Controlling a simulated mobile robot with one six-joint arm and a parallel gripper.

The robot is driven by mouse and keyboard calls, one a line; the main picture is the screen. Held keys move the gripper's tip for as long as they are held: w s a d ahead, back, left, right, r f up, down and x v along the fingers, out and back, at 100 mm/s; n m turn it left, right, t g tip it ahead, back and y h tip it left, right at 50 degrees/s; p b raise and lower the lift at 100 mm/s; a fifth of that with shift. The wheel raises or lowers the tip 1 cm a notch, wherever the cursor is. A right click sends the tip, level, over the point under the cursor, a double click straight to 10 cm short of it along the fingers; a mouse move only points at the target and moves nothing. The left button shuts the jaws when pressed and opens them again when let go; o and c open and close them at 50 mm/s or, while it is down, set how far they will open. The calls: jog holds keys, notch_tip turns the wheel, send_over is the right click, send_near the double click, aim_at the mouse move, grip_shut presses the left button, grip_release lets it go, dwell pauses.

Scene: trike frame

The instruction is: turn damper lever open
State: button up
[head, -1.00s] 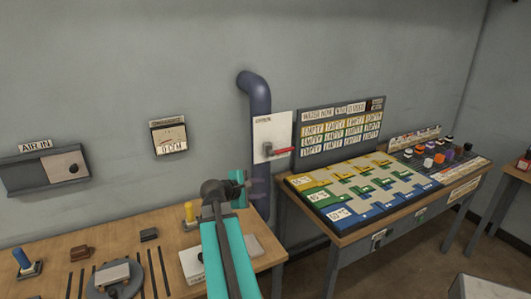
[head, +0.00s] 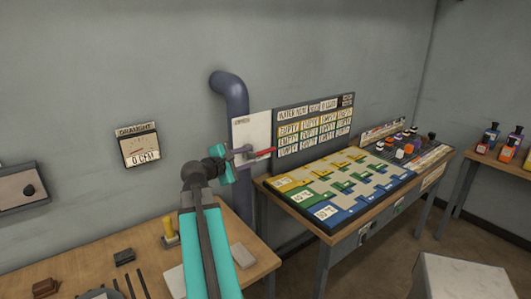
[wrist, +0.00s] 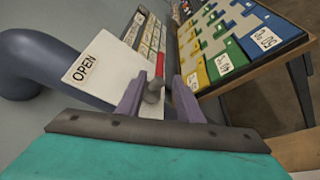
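The damper lever has a red handle (head: 266,152) pointing right, nearly level, on a white plate (head: 252,130) fixed to the blue-grey duct pipe (head: 234,95). The wrist view shows the red handle (wrist: 160,64), its grey pivot end and the plate marked OPEN (wrist: 88,66). My gripper (head: 240,154) is at the plate, by the pivot end of the lever. In the wrist view my gripper (wrist: 157,98) is open, its two purple fingers on either side of the lever with gaps showing. Whether either finger touches it I cannot tell.
A draught gauge (head: 138,145) on the wall reads about 0 CFM. A label board (head: 313,128) hangs right of the plate, above a bench with a coloured board (head: 345,187). A wooden bench (head: 85,268) with small parts lies below my arm.

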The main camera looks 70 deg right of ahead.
aim_at(264, 152)
jog(key=shift+d, duration=0.1)
jog(key=p+x, duration=0.3)
jog(key=x, duration=1)
jog(key=shift+s+d+f, duration=0.1)
jog(key=shift+d+f, duration=0.1)
jog(key=shift+d, duration=0.05)
grip_shut()
